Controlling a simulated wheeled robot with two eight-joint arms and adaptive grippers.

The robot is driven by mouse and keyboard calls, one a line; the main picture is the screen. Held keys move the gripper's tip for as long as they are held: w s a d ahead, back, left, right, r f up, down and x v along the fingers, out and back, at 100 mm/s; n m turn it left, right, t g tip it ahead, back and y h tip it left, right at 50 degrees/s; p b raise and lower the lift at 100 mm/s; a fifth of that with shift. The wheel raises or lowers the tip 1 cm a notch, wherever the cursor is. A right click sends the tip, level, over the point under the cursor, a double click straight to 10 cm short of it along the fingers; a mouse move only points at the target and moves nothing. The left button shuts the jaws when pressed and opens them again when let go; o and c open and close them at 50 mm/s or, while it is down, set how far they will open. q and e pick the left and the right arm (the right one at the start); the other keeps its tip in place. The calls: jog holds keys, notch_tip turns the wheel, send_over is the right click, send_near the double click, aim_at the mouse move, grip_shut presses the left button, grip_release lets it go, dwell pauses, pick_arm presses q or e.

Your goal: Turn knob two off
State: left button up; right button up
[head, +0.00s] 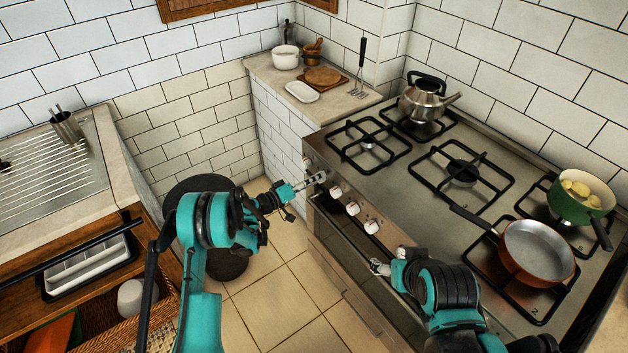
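The stove (400,200) has a row of white knobs along its front edge. Clearly visible are a far-left knob (307,163), one in the middle (336,192), another to its right (352,208) and one further right (371,226). I cannot read any knob numbers. My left gripper (311,181) reaches in from the left, with its fingertips at the front panel beside a knob near the far end. Contact and finger opening are too small to tell. My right gripper (380,267) is low by the stove front, partly hidden by its arm; its opening is unclear.
A kettle (424,100) stands on the back-left burner. An orange pan (536,252) and a green pot (580,195) of yellow pieces are on the right burners. A counter (262,72) with dishes adjoins the stove.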

pick_arm(q)
jog(key=shift+a, duration=0.1)
jog(key=v, duration=1.2)
jog(key=s+d+r+g+y, duration=0.1)
jog(key=s+r+g+y, duration=0.2)
jog(key=s+r+y, duration=0.55)
jog(key=s+a+r+y, duration=0.1)
jog(key=s+a+r, duration=0.1)
jog(key=s, duration=0.6)
jog(key=s+a+r+y, duration=0.2)
jog(key=s+a, duration=0.1)
jog(key=s, duration=0.5)
jog(key=s+a+r+y, duration=0.2)
jog(key=s+a, duration=0.1)
jog(key=s, duration=0.5)
jog(key=shift+a+r+m, duration=0.15)
jog(key=shift+a+m, duration=0.15)
